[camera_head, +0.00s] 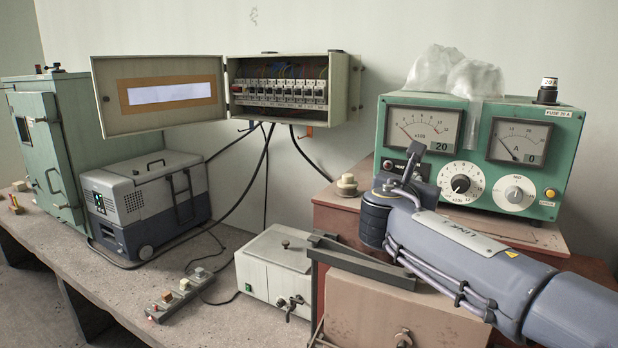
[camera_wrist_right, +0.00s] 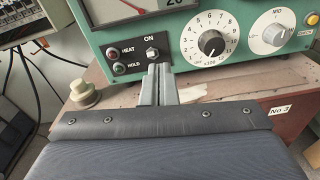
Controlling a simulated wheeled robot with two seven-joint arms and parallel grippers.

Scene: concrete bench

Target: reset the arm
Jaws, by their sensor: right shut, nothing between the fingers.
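My right arm (camera_head: 470,255) comes in from the right in the head view, above the brown box and in front of the green meter unit (camera_head: 566,150). My right gripper (camera_head: 414,152) is shut and empty, its fingertips near the lower left of the unit's front. In the right wrist view the two fingers of the gripper (camera_wrist_right: 158,70) are together, just below the toggle switch (camera_wrist_right: 152,53) marked ON. I cannot tell whether they touch the panel. The HEAT and HOLD buttons (camera_wrist_right: 120,68) lie to the left, a dial (camera_wrist_right: 211,43) to the right. My left gripper is not in view.
A brown box (camera_head: 370,305) and a white box (camera_head: 268,275) stand at the front. An open breaker box (camera_head: 342,85) hangs on the wall. A grey cooler (camera_head: 140,205) and green cabinet (camera_head: 75,150) stand left.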

